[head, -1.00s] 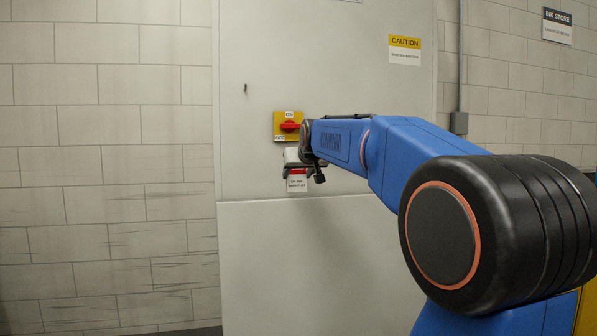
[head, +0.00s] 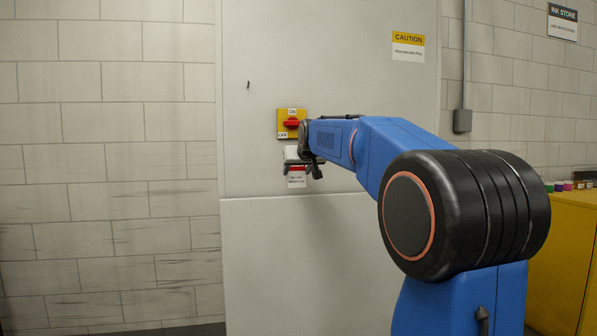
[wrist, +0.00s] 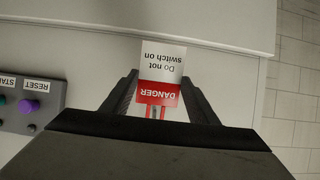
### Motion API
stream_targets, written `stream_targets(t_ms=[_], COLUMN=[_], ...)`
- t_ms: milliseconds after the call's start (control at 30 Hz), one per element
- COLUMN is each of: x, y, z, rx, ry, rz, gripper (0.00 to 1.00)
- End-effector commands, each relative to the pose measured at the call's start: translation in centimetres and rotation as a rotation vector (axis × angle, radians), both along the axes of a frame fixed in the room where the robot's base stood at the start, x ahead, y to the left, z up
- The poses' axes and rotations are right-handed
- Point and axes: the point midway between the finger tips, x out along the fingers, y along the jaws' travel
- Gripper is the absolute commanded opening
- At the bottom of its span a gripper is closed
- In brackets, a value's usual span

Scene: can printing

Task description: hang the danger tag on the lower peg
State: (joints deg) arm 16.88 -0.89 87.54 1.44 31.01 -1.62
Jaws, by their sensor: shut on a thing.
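The danger tag (head: 296,178), white with a red DANGER band, hangs from my gripper (head: 300,163) in front of the pale cabinet door. In the wrist view the tag (wrist: 162,65) shows upside down, with "Do not switch on" on its white part. My gripper (wrist: 160,95) is shut on the tag's red end, a finger on each side. One small dark peg (head: 248,84) sticks out of the cabinet, up and left of the gripper. No second peg can be made out; my gripper and wrist cover part of the door.
A red rotary switch (head: 291,124) on a yellow plate is just above the gripper. A caution sign (head: 408,46) is at the upper right of the cabinet (head: 285,260). A grey button box (wrist: 30,100) shows in the wrist view. A yellow cabinet (head: 565,250) stands at right.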

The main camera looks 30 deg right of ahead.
Motion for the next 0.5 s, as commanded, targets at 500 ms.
stream_targets(t_ms=[500], x=[2.5], y=[-0.7], z=[-0.2], rx=[0.0], ry=[0.0], rz=[0.0], gripper=[0.33])
